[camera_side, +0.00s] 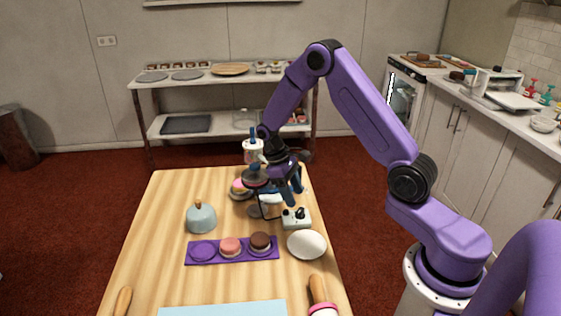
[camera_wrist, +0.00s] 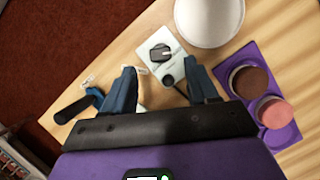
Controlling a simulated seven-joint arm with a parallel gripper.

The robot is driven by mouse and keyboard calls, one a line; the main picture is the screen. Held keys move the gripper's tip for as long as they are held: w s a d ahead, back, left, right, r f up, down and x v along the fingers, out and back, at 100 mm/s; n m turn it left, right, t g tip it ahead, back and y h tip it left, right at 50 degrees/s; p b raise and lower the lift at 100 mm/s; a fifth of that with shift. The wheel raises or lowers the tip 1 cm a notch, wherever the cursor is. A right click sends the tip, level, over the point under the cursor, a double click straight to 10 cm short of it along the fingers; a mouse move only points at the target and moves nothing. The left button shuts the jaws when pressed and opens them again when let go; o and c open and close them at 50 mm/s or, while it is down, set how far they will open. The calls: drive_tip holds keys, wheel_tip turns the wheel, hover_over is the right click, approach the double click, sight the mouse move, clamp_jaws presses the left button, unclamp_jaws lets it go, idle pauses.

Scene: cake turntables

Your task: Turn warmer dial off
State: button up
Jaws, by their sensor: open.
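The warmer control box (camera_side: 296,223) is a small pale box at the right side of the table, beside a white round dome. In the wrist view the box (camera_wrist: 147,67) carries a black dial (camera_wrist: 160,52) with a light pointer mark. A second small round black part (camera_wrist: 168,80) sits at the box's near edge. My gripper (camera_side: 291,187) is above and behind the box in the side view. In the wrist view its blue fingers (camera_wrist: 161,86) are spread apart with nothing held, and the dial lies just beyond the fingertips. I cannot read the dial's setting.
The white dome (camera_side: 307,244) and a purple tray (camera_side: 204,261) with small cakes stand close to the box. A grey-blue cloche (camera_side: 201,219) is at left. Cake stands and a blue-handled tool (camera_wrist: 72,108) crowd the area near my gripper.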

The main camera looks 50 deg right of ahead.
drive_tip(key=v, duration=1.2)
drive_tip(key=shift+r, duration=0.2)
drive_tip(key=shift+w+a, duration=0.1)
drive_tip(key=s+a+r+n+t, duration=0.3)
drive_tip(key=s+a+r+n, duration=0.15)
drive_tip(key=s+a, duration=0.75)
drive_tip(key=s+n+t+y, duration=0.1)
drive_tip(key=s+n, duration=0.4)
drive_tip(key=s, duration=1.4)
drive_tip(key=shift+s+a+y, duration=0.3)
drive_tip(key=shift+s+a, duration=0.05)
drive_tip(key=shift+a, duration=0.05)
